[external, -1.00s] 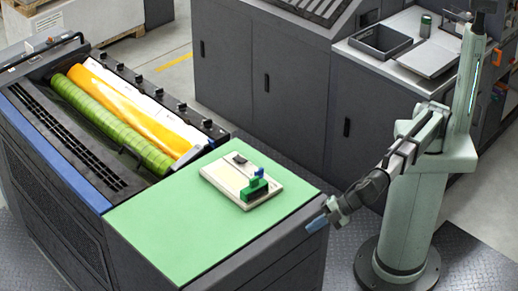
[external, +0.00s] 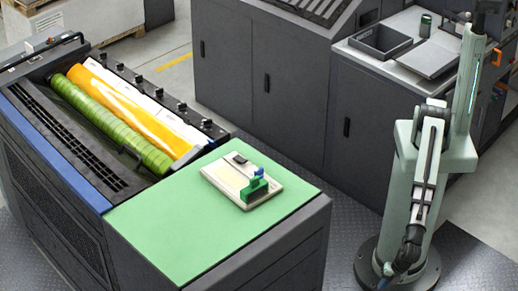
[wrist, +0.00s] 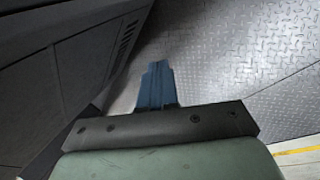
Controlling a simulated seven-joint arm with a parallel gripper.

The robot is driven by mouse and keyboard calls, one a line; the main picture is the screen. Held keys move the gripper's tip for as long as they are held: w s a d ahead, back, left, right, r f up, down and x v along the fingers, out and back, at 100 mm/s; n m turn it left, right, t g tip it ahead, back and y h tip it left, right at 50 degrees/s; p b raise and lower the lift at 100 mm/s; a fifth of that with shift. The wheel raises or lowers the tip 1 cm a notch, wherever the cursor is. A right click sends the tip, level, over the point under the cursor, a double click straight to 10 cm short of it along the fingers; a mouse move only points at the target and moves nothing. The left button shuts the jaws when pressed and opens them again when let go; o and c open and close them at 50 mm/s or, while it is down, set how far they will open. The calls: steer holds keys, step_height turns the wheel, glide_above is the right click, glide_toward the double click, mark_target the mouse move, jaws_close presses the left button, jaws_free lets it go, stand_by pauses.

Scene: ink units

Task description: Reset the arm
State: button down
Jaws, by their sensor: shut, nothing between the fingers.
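My gripper (external: 386,281) hangs low in front of my own column in the external view, near the bottom edge, with the arm folded down. In the wrist view its blue fingers (wrist: 157,86) are together with nothing between them. They point over the metal floor, beside a dark cabinet side. My gripper is clear of the green-topped bench and touches nothing that I can see.
The green bench top (external: 165,225) carries a cream board (external: 226,184) with a green block (external: 254,190) and small blue and dark parts. The ink unit with green and orange rollers (external: 110,120) is at left. Diamond-plate floor (wrist: 215,60) lies open below my gripper.

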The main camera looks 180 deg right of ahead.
steer(key=s+a+f+g+y, duration=0.2)
steer(key=s+a+f+g, duration=0.1)
steer(key=s+a+f, duration=1.05)
steer(key=s+a+f+g+y, duration=0.1)
steer(key=s+a, duration=0.4)
steer(key=s, duration=0.6)
steer(key=s+a+f+g+y, duration=0.1)
steer(key=s+a, duration=0.4)
steer(key=s, duration=0.6)
step_height(320, 180, down, 3)
steer(key=shift+a+r+g, duration=0.15)
steer(key=shift+a+g, duration=0.1)
steer(key=shift+g, duration=0.45)
